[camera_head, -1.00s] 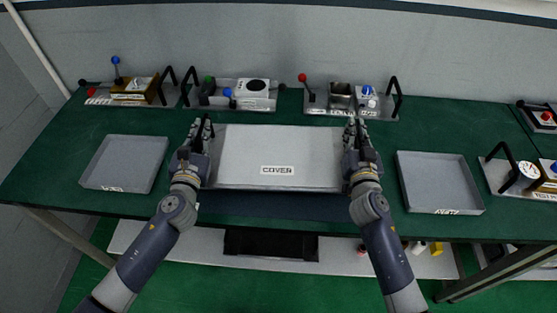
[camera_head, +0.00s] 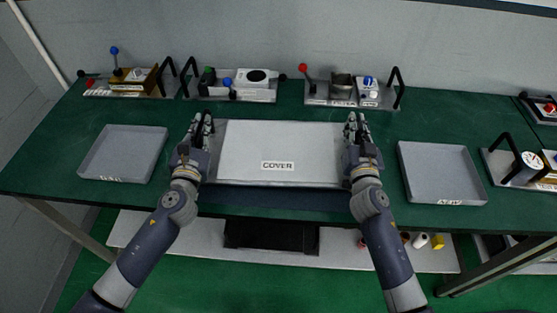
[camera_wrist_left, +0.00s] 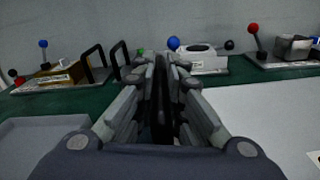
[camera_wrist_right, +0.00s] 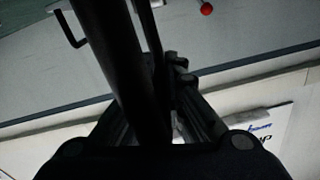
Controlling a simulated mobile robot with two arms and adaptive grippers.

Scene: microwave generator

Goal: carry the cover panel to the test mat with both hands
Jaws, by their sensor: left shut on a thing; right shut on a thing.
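The cover panel (camera_head: 280,150) is a wide light-grey plate with a COVER label, held between my two grippers above the middle of the green bench. My left gripper (camera_head: 204,124) is shut at the panel's left side; in the left wrist view its fingers close around a dark upright bar (camera_wrist_left: 162,105). My right gripper (camera_head: 353,124) is shut at the right side; a black bar (camera_wrist_right: 120,70) runs between its fingers in the right wrist view. A dark blue strip (camera_head: 285,199), seemingly the test mat, shows below the panel's front edge; the panel hides the rest.
Grey trays stand at the left (camera_head: 123,152) and right (camera_head: 442,172), apart from my grippers. Handled module plates stand behind: left (camera_head: 130,92), middle (camera_head: 240,94), right (camera_head: 355,103). Another (camera_head: 520,178) lies at far right. Bare bench shows behind the panel.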

